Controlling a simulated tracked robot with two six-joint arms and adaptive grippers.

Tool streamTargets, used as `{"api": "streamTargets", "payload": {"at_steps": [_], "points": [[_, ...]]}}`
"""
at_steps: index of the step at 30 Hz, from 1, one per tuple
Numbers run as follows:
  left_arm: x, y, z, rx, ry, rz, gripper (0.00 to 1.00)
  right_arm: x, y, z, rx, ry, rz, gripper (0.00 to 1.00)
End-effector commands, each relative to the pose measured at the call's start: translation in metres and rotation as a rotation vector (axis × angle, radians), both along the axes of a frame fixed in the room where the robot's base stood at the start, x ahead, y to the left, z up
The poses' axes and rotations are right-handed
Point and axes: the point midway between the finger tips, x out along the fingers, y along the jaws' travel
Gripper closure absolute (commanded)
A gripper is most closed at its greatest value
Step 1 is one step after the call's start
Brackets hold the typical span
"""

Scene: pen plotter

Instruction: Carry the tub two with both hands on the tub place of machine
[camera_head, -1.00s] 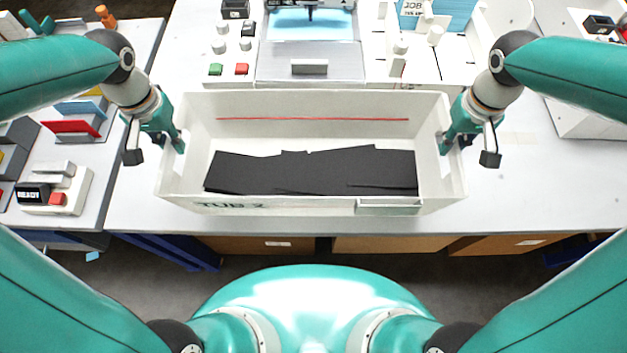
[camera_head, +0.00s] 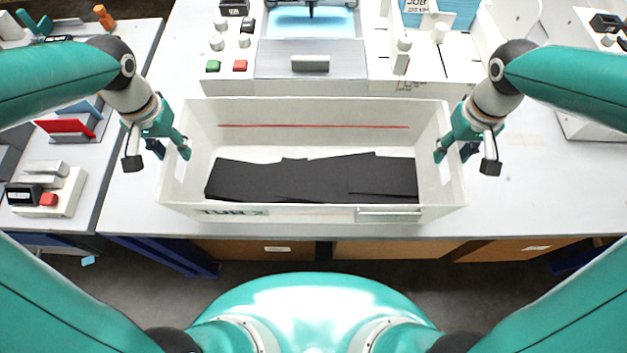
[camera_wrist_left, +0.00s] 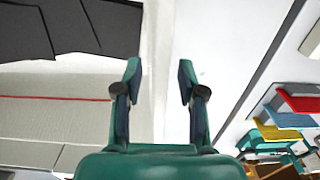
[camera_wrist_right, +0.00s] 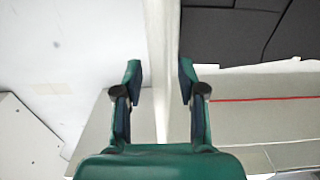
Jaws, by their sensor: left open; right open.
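The tub two (camera_head: 290,212) is a long white open box labelled TUB 2, with black sheets (camera_head: 310,178) on its floor and a red line along its far inner wall. It stands on the light worktop in front of the machine (camera_head: 310,75). My left gripper (camera_head: 172,150) is open at the tub's left end wall, one finger on either side of it; the wall runs between the fingers in the left wrist view (camera_wrist_left: 160,85). My right gripper (camera_head: 454,150) is open in the same way at the right end wall, also seen in the right wrist view (camera_wrist_right: 160,85).
A side bench on the left holds a control box with a red button (camera_head: 48,190) and several coloured trays (camera_head: 68,127). Green and red buttons (camera_head: 226,66) sit on the machine's front. The worktop right of the tub (camera_head: 530,190) is clear.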

Motion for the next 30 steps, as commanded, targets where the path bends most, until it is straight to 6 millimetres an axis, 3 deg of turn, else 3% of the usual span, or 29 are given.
{"api": "streamTargets", "payload": {"at_steps": [5,18,25,30], "points": [[0.001,0.000,0.020,0.000,-0.004,0.000,0.60,0.000,0.000,0.000,0.000,0.001,0.001,0.60],[0.002,0.000,0.101,0.001,-0.004,0.000,0.60,0.000,0.000,0.000,0.001,0.001,0.001,0.60],[0.001,0.000,0.116,0.000,0.000,0.000,0.60,0.001,0.000,0.005,0.000,-0.002,0.000,0.60],[0.000,0.000,0.117,0.000,0.001,0.000,0.60,0.001,0.000,0.027,0.000,-0.006,0.001,0.60]]}}
